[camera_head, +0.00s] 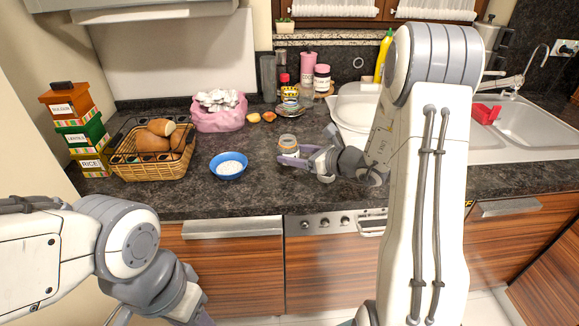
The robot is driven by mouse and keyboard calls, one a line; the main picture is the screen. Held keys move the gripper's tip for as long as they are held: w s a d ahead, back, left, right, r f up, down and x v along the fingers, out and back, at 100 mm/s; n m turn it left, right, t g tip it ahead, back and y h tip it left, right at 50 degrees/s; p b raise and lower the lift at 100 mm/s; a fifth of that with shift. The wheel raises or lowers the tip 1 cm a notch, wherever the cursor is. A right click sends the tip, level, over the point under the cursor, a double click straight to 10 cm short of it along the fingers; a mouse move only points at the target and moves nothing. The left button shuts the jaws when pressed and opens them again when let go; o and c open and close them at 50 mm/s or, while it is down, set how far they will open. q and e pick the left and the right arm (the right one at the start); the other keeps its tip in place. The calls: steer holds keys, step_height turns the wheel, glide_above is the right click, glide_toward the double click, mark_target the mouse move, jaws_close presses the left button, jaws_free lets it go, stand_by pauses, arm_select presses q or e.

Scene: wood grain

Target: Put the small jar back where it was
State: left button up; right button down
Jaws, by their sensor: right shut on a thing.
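The small jar (288,142) is in the head view, on or just above the dark countertop (250,182); I cannot tell which. It has a tan lid and looks upright. My right gripper (291,155) reaches it from the right and is shut on it, its fingers covering the lower part. My left arm comes in at the lower left, below the counter edge. Its gripper (201,316) is only partly seen at the bottom edge, and its fingers are not clear.
A blue bowl (229,167) of white contents stands left of the jar, and a bread basket (152,158) further left. Behind are a pink bag (219,117), small plates and several jars and bottles. A sink (500,135) is at right. Bare counter lies in front of the jar.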

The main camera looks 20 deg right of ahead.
mark_target(290, 178)
steer(key=shift+w+a+f, duration=0.45)
steer(key=shift+w+a, duration=0.05)
step_height(290, 178, down, 4)
steer(key=shift+r, duration=0.1)
steer(key=shift+f, duration=0.2)
jaws_free()
